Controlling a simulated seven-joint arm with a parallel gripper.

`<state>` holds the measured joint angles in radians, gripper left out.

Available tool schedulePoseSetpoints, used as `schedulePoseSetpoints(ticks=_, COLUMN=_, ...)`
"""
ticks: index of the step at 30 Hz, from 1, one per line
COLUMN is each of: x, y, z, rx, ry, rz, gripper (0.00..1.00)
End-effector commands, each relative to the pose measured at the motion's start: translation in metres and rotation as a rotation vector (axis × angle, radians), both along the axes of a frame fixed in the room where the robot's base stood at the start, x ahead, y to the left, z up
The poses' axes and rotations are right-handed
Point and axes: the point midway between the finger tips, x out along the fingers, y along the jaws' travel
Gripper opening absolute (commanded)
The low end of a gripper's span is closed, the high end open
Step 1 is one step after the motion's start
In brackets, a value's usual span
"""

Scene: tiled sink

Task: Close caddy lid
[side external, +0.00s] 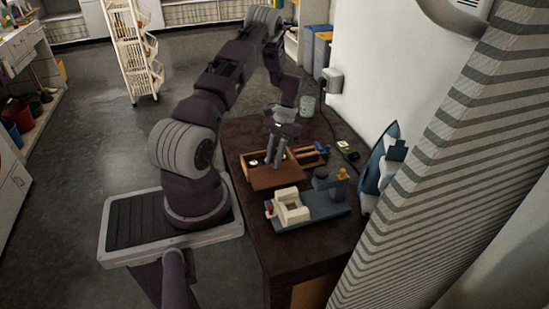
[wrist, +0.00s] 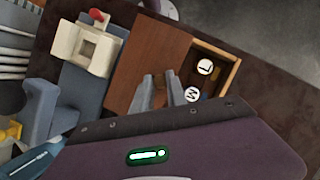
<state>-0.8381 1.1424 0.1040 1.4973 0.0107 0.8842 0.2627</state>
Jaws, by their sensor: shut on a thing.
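The caddy is a light wooden box (side external: 247,163) on the dark table; its rim also shows in the wrist view (wrist: 234,75). Its flat reddish-brown lid (side external: 277,180) lies across part of the box, with one end uncovered; the lid also shows in the wrist view (wrist: 150,50). In the uncovered part lie round white-topped items (wrist: 205,66), with letters on them. My gripper (side external: 276,164) points down at the lid, its two grey fingers (wrist: 160,77) close together over the lid's edge area. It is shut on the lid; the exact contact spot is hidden.
A cream and blue machine (side external: 300,210) stands close beside the caddy, also in the wrist view (wrist: 88,48). Behind the caddy is a wooden tray (side external: 312,155) with blue items. A teal iron (side external: 380,160) stands by the wall. A pale green cup (side external: 306,106) is at the back.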

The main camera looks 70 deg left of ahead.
Motion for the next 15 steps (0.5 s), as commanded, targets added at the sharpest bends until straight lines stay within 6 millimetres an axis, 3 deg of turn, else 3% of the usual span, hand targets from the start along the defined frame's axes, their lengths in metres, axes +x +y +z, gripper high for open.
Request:
schedulePoseSetpoints(ticks=5, x=0.002, y=0.013, z=0.000, rx=0.004, ry=-0.003, rz=0.003, gripper=0.00)
schedulePoseSetpoints(ticks=12, x=0.002, y=0.070, z=-0.001, rx=0.006, ry=-0.003, rz=0.003, gripper=0.00)
schedulePoseSetpoints(ticks=15, x=0.001, y=0.084, z=0.000, rx=0.003, ry=-0.004, rz=0.002, gripper=0.00)
